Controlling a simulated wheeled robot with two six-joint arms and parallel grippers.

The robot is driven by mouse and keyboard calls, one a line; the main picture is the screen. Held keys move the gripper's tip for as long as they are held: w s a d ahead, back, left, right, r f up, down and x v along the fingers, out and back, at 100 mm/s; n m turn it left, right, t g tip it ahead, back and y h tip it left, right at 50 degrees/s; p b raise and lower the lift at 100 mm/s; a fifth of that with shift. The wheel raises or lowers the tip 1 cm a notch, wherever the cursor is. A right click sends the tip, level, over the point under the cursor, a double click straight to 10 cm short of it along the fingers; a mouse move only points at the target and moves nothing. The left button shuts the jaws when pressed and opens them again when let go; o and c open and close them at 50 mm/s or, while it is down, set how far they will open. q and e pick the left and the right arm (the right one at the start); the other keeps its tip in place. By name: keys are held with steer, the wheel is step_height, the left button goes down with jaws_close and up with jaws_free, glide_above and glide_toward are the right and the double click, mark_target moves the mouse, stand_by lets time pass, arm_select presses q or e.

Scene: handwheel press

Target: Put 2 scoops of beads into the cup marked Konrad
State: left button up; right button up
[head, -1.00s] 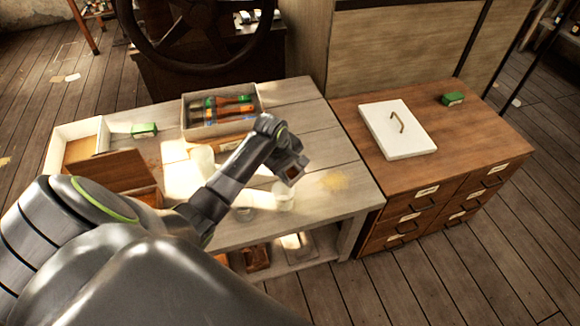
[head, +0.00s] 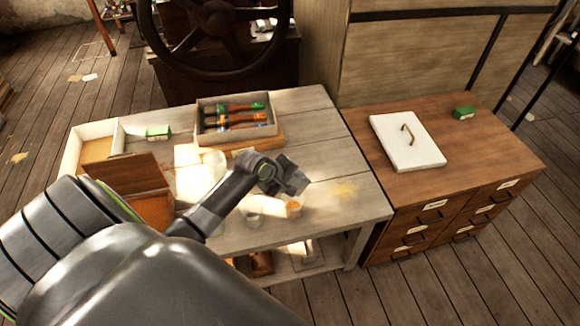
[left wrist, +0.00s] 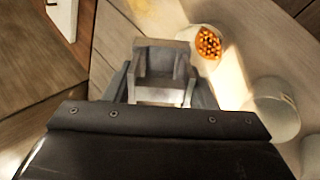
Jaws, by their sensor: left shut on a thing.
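My left gripper (head: 277,173) is shut on a grey box-shaped scoop (head: 293,180), held tilted above the table. In the left wrist view the scoop (left wrist: 160,68) is in the jaws and looks empty, though its inside shows only partly. A pale cup (head: 279,209) stands just below the scoop. Orange beads lie in this cup in the left wrist view (left wrist: 209,43). A second cup (head: 252,209) stands to its left, and pale cups (head: 215,162) stand farther back. I cannot read the name Konrad on any cup. My right gripper is not in view.
A wooden box (head: 153,210) with a raised lid (head: 122,172) and a white box (head: 78,152) stand at the left. A white lid (head: 407,143) lies on the right cabinet (head: 480,160).

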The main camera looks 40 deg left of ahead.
arm_select(q)
steer(key=w+g+p, duration=0.1)
steer(key=p, duration=0.1)
steer(key=r+g+p, duration=0.1)
steer(key=w+r+g+y+p, duration=0.1)
steer(key=p, duration=0.1)
steer(key=shift+w+d+r+g+p, duration=0.2)
steer(key=shift+w+d+g+p, duration=0.1)
steer(key=shift+w+d+r+g+p, duration=0.15)
steer(key=shift+d+r+g+p, duration=0.2)
steer(key=shift+g+p, duration=0.35)
steer(key=shift+w+d+r+g+y, duration=0.1)
steer(key=shift+w+r+g+y, duration=0.25)
steer(key=shift+r+g, duration=0.25)
steer(key=shift+w+r+g, duration=0.25)
steer(key=shift+r+g, duration=0.25)
steer(key=shift+r, duration=0.45)
